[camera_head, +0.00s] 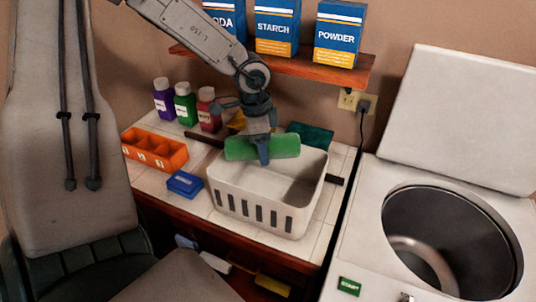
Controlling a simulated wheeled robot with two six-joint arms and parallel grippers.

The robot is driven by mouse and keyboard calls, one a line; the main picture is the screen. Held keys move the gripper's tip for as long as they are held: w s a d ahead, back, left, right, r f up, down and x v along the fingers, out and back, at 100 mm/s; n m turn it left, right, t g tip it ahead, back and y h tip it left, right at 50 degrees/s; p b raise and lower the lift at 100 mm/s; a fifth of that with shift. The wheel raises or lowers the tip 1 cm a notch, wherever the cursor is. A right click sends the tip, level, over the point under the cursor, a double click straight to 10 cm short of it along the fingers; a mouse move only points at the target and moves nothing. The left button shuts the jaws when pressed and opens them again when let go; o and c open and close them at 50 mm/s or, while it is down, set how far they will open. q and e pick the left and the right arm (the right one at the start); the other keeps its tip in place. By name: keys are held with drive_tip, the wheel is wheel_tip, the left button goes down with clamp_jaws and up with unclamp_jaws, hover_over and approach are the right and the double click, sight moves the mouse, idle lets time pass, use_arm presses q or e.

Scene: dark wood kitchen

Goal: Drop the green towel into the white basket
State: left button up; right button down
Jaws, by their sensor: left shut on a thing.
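The green towel (285,144) is a rolled bundle lying crosswise in my left gripper (262,148). My left gripper points down and is shut on the towel's middle. The white basket (255,208) stands on the white tiled counter, with slots in its front wall. The towel is over the basket's back left part, near the rim. I cannot tell exactly how high it is above the rim. The bare basket floor shows in front of the towel. My right gripper is not in view.
An orange divided tray (172,160), a blue box (185,184) and several bottles (185,103) stand left of the basket. A wooden shelf (290,65) with blue boxes (283,27) hangs above. An open-lidded washer (350,240) stands at right. A teal item (318,134) lies behind the basket.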

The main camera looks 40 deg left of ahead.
use_arm(q)
drive_tip(key=o, duration=1.2)
drive_tip(key=shift+w+a, duration=0.1)
drive_tip(key=shift+c, duration=0.2)
drive_tip(key=shift+r, duration=0.5)
drive_tip(key=r+b, duration=0.1)
drive_tip(key=r, duration=0.2)
drive_tip(key=r+b, duration=0.1)
drive_tip(key=r, duration=0.2)
drive_tip(key=s+r+b, duration=0.1)
drive_tip(key=r, duration=0.2)
drive_tip(key=shift+a+r, duration=0.3)
drive_tip(key=shift+a, duration=0.1)
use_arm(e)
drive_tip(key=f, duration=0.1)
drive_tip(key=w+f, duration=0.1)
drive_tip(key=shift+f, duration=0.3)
use_arm(q)
drive_tip(key=shift+r, duration=0.15)
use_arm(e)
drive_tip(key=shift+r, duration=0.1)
